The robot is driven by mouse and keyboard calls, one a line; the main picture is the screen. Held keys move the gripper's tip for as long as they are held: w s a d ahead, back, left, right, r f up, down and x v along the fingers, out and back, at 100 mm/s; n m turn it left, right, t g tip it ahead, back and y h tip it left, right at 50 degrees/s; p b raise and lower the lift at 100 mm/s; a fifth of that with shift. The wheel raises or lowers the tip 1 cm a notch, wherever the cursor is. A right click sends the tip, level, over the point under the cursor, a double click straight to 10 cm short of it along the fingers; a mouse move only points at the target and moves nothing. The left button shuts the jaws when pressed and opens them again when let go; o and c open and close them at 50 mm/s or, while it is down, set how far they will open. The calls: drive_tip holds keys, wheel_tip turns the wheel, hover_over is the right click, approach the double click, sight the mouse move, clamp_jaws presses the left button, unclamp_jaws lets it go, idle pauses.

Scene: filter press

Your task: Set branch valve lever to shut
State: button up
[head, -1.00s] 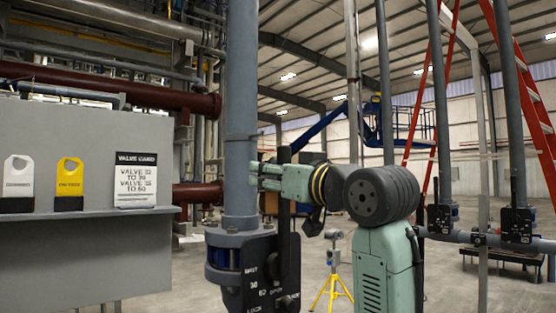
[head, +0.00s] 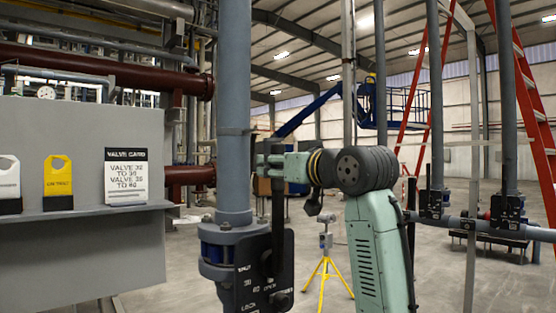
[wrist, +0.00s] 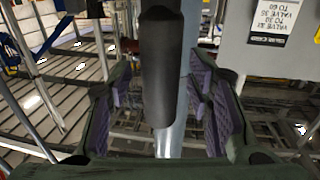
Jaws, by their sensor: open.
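The near valve has a black upright lever (head: 278,205) in front of a thick grey vertical pipe (head: 234,100). Its black dial plate (head: 262,285) carries white position marks, only partly legible. My gripper (head: 268,164) is open around the upper part of the lever in the head view. In the wrist view, the dark lever handle (wrist: 157,70) stands between my open, purple-padded fingers (wrist: 168,105), with gaps visible on both sides. Whether the fingers touch it at any point cannot be told. The grey pipe (wrist: 188,60) is behind it.
A grey panel with a shelf (head: 90,217) at left holds a valve card (head: 125,177) and a yellow tag (head: 57,183). More black valves (head: 508,208) sit on pipes at right. A yellow tripod (head: 323,272) and red ladder (head: 525,95) stand behind. Open floor lies between.

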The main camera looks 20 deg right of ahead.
drive_tip(key=shift+w, duration=0.2)
clamp_jaws()
idle(0.6)
